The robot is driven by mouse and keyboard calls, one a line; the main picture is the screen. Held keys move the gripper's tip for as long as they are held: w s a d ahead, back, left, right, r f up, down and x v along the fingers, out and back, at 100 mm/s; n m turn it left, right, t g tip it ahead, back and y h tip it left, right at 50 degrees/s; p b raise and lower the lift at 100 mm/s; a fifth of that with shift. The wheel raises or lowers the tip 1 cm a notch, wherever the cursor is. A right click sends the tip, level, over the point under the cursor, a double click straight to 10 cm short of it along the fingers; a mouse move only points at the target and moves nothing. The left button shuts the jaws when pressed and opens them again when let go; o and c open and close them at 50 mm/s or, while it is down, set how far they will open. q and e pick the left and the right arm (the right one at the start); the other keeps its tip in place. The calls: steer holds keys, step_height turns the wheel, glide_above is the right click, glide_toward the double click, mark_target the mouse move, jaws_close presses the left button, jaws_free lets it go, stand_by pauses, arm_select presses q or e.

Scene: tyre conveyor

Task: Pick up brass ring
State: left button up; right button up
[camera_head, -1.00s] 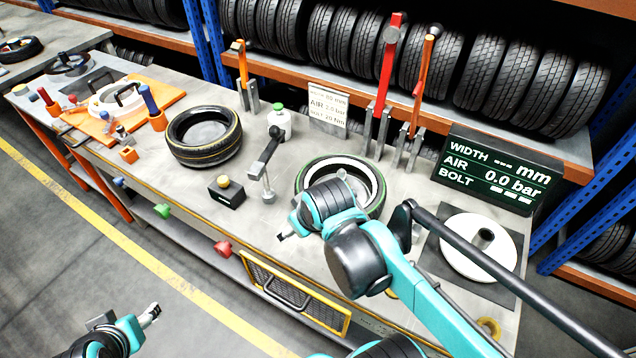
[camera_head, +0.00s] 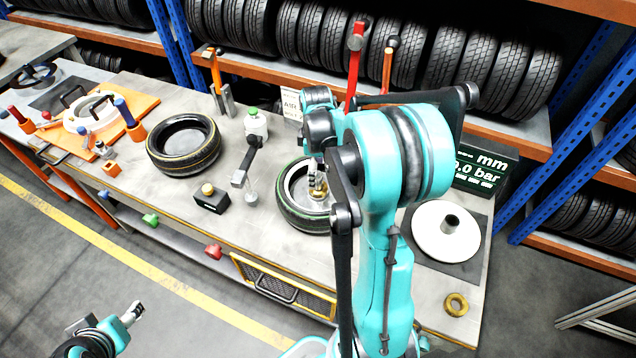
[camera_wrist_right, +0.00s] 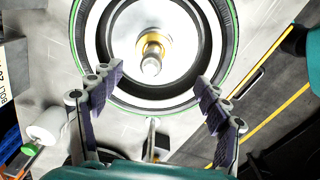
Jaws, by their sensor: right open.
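A brass ring (camera_head: 456,304) lies flat near the bench's front right corner. In the right wrist view a brass ring (camera_wrist_right: 153,45) sits around a metal post (camera_wrist_right: 151,66) in the middle of the green-striped tyre's hub. That tyre (camera_head: 300,213) lies on the bench, partly covered by my right arm in the head view. My right gripper (camera_wrist_right: 158,82) is open, its two fingers spread over the tyre's near side with nothing between them. Its fingertips are hard to make out in the head view. My left gripper (camera_head: 134,313) is at the lower left, off the bench; its jaws are too small to judge.
A yellow-striped tyre (camera_head: 184,144), a black button box (camera_head: 211,198) and a white bottle (camera_head: 256,124) stand left on the bench (camera_head: 262,220). A white disc with a post (camera_head: 440,236) lies to the right. A display (camera_head: 484,167) and tools (camera_head: 355,55) stand behind.

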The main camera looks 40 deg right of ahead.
mark_target(319, 184)
steer(key=shift+d+f, duration=0.25)
steer(key=shift+d, duration=0.05)
steer(key=f, duration=0.2)
steer(key=f+b, duration=0.1)
steer(key=f, duration=0.2)
steer(key=d+f, duration=0.1)
steer(key=f, duration=0.1)
steer(key=shift+w+f+b, duration=0.25)
steer(key=shift+f+b, duration=0.1)
steer(key=shift+f, duration=0.05)
steer(key=shift+a, duration=0.1)
steer(key=c, duration=1.5)
steer(key=shift+r, duration=0.15)
